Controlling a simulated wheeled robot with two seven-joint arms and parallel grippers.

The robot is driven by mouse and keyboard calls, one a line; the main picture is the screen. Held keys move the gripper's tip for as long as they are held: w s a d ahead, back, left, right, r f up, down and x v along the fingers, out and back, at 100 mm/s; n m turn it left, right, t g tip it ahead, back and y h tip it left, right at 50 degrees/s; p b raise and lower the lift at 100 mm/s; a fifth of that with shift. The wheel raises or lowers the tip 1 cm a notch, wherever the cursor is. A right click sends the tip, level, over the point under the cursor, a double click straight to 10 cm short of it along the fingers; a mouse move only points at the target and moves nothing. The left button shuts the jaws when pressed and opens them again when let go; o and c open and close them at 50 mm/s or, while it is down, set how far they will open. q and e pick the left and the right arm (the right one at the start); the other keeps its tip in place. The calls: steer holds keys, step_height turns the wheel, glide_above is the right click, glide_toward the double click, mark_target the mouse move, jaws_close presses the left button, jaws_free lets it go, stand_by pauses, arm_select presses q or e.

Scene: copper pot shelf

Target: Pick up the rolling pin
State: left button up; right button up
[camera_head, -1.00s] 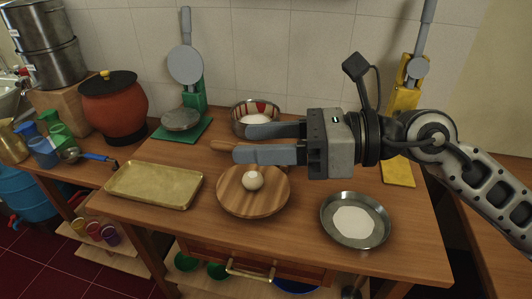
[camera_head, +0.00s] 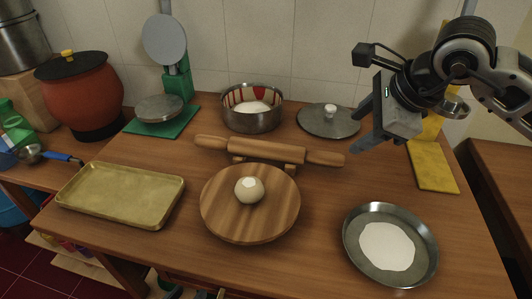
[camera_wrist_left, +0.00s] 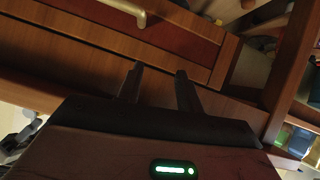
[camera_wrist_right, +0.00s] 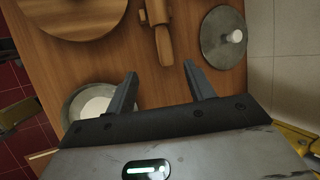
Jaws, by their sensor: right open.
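The wooden rolling pin (camera_head: 268,150) lies crosswise behind the round wooden board (camera_head: 228,215), on small wooden supports. My right gripper (camera_head: 360,130) is open and empty, above and to the right of the pin's right handle. In the right wrist view the pin's handle (camera_wrist_right: 164,46) lies ahead, beyond the gap between the right fingers (camera_wrist_right: 160,69). My left gripper is outside the head view. In the left wrist view its fingers (camera_wrist_left: 160,70) are apart and empty, in front of a wooden drawer front (camera_wrist_left: 185,30).
A dough ball (camera_head: 249,190) sits on the board. A metal plate of white powder (camera_head: 350,240) is front right. A pot (camera_head: 252,120) and a lid (camera_head: 328,123) stand behind the pin. A brass tray (camera_head: 120,200) lies left.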

glide_toward(323, 155)
steer(key=x, duration=0.4)
steer(key=shift+s+a+f, duration=0.25)
steer(key=shift+s+a, duration=0.1)
steer(key=shift+w+d+p+x, duration=0.1)
steer(key=shift+w+p+x, duration=0.1)
steer(key=shift+x, duration=0.8)
steer(key=shift+w+d+p+x, duration=0.1)
steer(key=shift+p+x, duration=0.05)
steer(key=shift+x, duration=0.8)
steer(key=shift+w+d+p+x, duration=0.1)
steer(key=shift+d+p+x, duration=0.1)
steer(key=shift+x, duration=0.8)
steer(key=shift+r, duration=0.2)
steer(key=c, duration=1)
